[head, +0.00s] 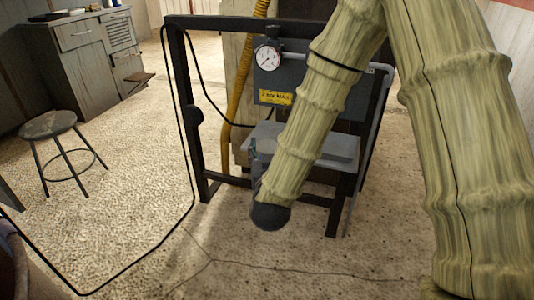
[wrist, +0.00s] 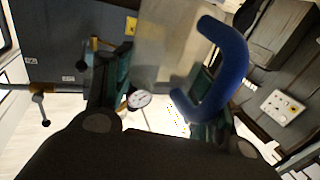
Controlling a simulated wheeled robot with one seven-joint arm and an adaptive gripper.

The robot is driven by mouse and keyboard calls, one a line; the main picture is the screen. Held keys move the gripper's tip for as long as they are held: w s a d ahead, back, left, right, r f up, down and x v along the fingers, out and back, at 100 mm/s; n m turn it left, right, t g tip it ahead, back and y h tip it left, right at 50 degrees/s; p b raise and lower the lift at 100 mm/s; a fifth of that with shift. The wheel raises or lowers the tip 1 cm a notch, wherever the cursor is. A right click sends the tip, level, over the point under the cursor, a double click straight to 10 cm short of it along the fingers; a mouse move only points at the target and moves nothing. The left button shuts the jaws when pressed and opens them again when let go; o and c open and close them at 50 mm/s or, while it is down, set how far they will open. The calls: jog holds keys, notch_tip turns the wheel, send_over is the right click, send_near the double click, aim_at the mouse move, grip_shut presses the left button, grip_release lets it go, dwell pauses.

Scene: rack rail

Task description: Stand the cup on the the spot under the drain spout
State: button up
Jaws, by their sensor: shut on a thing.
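In the wrist view a pale grey-beige cup (wrist: 165,48) with a thick blue C-shaped handle (wrist: 235,65) is between the fingers of my gripper (wrist: 155,90). My gripper is shut on the cup. One dark green finger shows at the left of the cup and the other at the right, partly behind the handle. In the head view my own arm covers most of the gripper and the cup, so the cup's tilt is hard to tell. The drain spout and the spot under it cannot be made out in either view.
A black frame (head: 178,100) carries a dark panel with a round gauge (head: 268,57) and yellow label. A grey shelf (head: 340,148) projects below the panel, partly behind my arm. A yellow hose (head: 241,85) hangs beside it. A stool (head: 48,125) and cabinet (head: 90,50) stand left; the floor between is open.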

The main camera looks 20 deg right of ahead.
jog(key=shift+w+d+f, duration=0.3)
jog(key=shift+w+d, duration=1.3)
jog(key=shift+w, duration=0.75)
jog(key=shift+w+d+f, duration=0.3)
jog(key=shift+w+d, duration=1.25)
jog(key=shift+w, duration=0.75)
jog(key=shift+w+d+f, duration=0.3)
jog(key=shift+w+d, duration=1.3)
jog(key=shift+w, duration=0.75)
jog(key=shift+f+b, duration=0.4)
jog(key=shift+f, duration=0.15)
jog(key=o, duration=1.1)
jog(key=shift+s, duration=0.1)
